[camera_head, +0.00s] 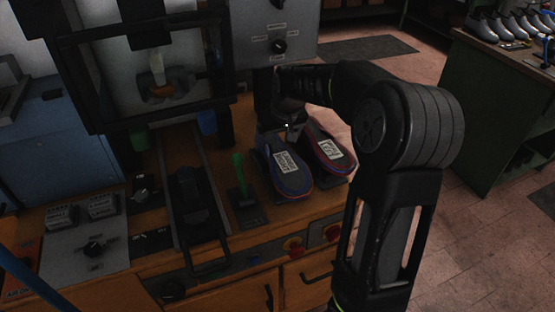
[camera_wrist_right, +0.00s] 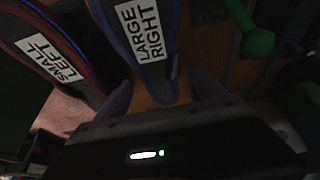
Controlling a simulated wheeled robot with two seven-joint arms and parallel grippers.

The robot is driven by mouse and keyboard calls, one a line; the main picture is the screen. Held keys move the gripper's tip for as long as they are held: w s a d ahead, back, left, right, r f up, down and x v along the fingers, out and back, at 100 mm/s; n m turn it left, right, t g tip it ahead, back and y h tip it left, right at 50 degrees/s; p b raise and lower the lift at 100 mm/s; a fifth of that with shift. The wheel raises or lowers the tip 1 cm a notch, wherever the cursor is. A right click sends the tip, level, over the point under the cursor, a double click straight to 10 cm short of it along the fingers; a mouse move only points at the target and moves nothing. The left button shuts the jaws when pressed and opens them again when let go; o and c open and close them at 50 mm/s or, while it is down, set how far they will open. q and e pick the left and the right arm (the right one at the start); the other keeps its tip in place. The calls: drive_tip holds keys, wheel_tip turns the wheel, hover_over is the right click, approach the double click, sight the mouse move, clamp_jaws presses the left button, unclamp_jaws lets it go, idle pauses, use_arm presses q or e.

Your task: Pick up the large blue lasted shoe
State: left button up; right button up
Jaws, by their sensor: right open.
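The large blue lasted shoe (camera_head: 267,174) lies sole up on the bench, its white label reading LARGE RIGHT in the right wrist view (camera_wrist_right: 142,33). Beside it, to the right in the head view, lies a red and blue shoe (camera_head: 316,134), labelled SMALL LEFT in the right wrist view (camera_wrist_right: 48,57). My right gripper (camera_head: 291,128) is at the far end of the blue shoe. In the right wrist view its open fingers (camera_wrist_right: 163,92) stand on either side of that end. I cannot tell whether they touch it. My left gripper is not in view.
A green-handled lever (camera_head: 240,178) stands close left of the blue shoe. A press frame (camera_head: 100,125) rises at the back left. Red buttons (camera_head: 293,244) sit on the bench front. A green cabinet (camera_head: 490,120) with shoes stands at the far right.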

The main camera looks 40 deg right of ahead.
sight(275, 146)
drive_tip(key=shift+w+d+f, duration=0.1)
drive_tip(key=shift+w+f, duration=0.1)
drive_tip(key=shift+f, duration=0.45)
drive_tip(key=shift+p+x, duration=0.65)
drive_tip(key=shift+x, duration=2)
drive_tip(key=shift+s, duration=0.1)
clamp_jaws()
drive_tip(key=shift+d+r, duration=0.1)
drive_tip(key=shift+r, duration=0.05)
